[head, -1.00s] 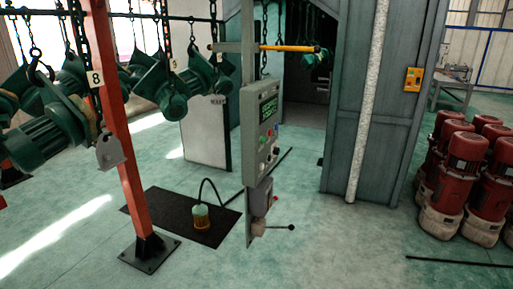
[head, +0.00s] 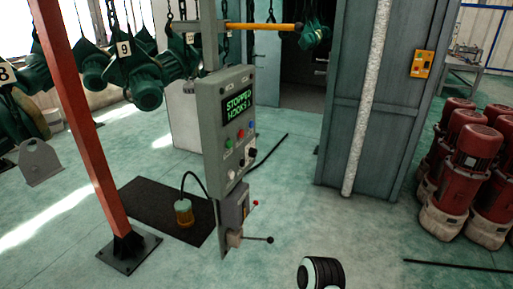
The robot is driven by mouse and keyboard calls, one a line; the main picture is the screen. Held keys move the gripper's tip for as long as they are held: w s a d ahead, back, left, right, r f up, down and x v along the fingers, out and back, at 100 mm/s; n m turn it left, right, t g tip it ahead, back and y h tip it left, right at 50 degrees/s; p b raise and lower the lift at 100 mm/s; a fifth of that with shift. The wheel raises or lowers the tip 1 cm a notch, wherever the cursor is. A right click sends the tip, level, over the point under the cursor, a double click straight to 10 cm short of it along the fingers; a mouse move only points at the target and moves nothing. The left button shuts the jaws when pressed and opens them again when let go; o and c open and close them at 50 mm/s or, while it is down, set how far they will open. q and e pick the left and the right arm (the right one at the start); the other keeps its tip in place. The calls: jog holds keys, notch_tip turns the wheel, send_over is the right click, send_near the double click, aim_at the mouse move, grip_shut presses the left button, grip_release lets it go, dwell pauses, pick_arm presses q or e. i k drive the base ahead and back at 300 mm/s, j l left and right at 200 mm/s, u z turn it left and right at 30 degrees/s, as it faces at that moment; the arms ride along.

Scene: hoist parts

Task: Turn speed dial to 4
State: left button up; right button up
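The grey control panel (head: 224,120) stands on a post left of the middle in the head view. Its green-lit screen (head: 238,104) reads "STOPPED" with a "HOOKS" line below. Under the screen are a green button (head: 228,144), a red button (head: 240,134) and a blue button (head: 251,124). Lower down is a small pale round knob (head: 231,174), with dark controls to its right. Which one is the speed dial, and its setting, are too small to tell. Neither gripper shows; only a black and white rounded part, apparently of my arm, enters at the bottom edge.
A grey box (head: 234,209) with a lever sits below the panel. An orange post (head: 80,130) and a dark mat (head: 150,208) with a yellow pendant (head: 184,213) are left. Green hoists hang behind. Red motors (head: 467,165) stand right.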

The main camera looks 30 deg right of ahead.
aim_at(252, 152)
jog(key=i+l, duration=0.15)
jog(key=l, duration=0.2)
jog(key=i+l, duration=0.15)
jog(key=l, duration=0.15)
jog(key=i+l+u, duration=0.1)
jog(key=l, duration=0.25)
jog(key=i+l, duration=0.2)
jog(key=l, duration=0.15)
jog(key=i+l, duration=0.15)
jog(key=l, duration=0.2)
jog(key=i+l+u, duration=0.1)
jog(key=l, duration=0.25)
